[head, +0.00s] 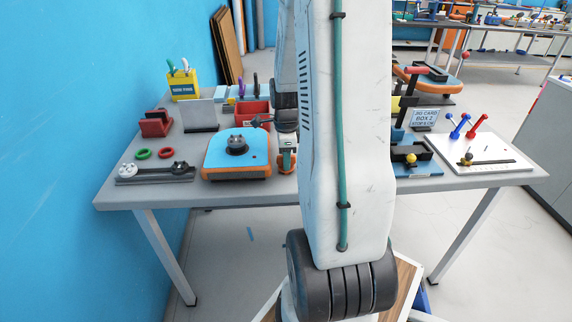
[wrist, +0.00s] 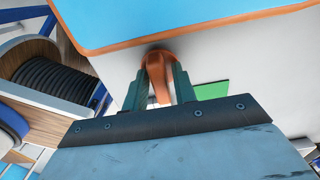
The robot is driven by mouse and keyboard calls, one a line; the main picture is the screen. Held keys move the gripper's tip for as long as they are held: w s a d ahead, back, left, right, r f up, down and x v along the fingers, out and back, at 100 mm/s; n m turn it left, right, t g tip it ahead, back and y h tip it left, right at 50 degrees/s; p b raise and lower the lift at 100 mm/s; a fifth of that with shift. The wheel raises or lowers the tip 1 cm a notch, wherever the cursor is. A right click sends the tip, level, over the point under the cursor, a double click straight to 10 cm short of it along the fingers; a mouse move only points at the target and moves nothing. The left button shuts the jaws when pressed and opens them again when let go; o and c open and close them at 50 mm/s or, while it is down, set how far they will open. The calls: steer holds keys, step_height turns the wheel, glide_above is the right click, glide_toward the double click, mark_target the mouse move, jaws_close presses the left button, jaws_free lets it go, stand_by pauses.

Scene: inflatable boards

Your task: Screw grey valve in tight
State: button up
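A small blue board (head: 222,163) with an orange edge lies on the grey table. A dark grey valve (head: 237,144) sits upright on its black round base on the board; how tightly it is seated cannot be told. My gripper (head: 287,158) is at the board's right edge, partly behind my arm. In the wrist view my gripper (wrist: 160,85) has its fingers closed around an orange-brown rounded piece (wrist: 160,62), next to the blue board (wrist: 190,18). The valve is out of the wrist view.
Left of the board, a dark rack (head: 155,179) holds a pale grey and a black round part. Green (head: 143,154) and red (head: 166,152) rings lie behind it. A red bin (head: 252,113) stands behind the board. My arm hides the table's middle.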

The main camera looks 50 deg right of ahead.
jaws_close()
steer(key=shift+r, duration=0.15)
